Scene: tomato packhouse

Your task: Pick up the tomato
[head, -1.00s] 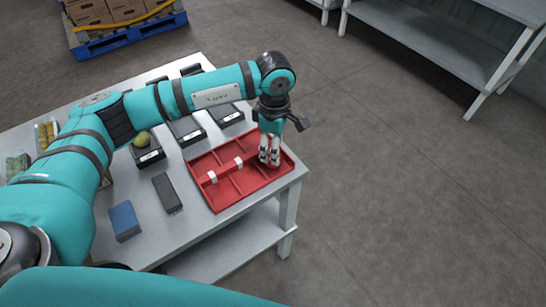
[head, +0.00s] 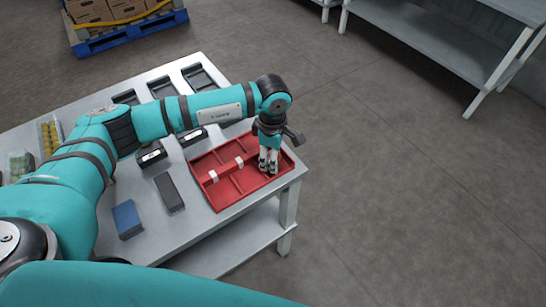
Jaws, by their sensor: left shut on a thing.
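My left gripper (head: 268,163) is over the right-hand compartments of a red divided tray (head: 232,203), fingers pointing down and low inside its rim. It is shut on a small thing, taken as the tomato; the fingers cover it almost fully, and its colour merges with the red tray. I cannot tell whether it touches the tray floor. The tray lies at the table's near right corner and has a raised red bar with white grips. My right gripper is not in view.
A grey table (head: 150,230) carries a blue block (head: 126,219), a dark block (head: 169,191), several black scales (head: 199,77) and produce packs (head: 50,136) at the left. A pallet of boxes (head: 128,22) and a shelf (head: 430,40) stand behind on open floor.

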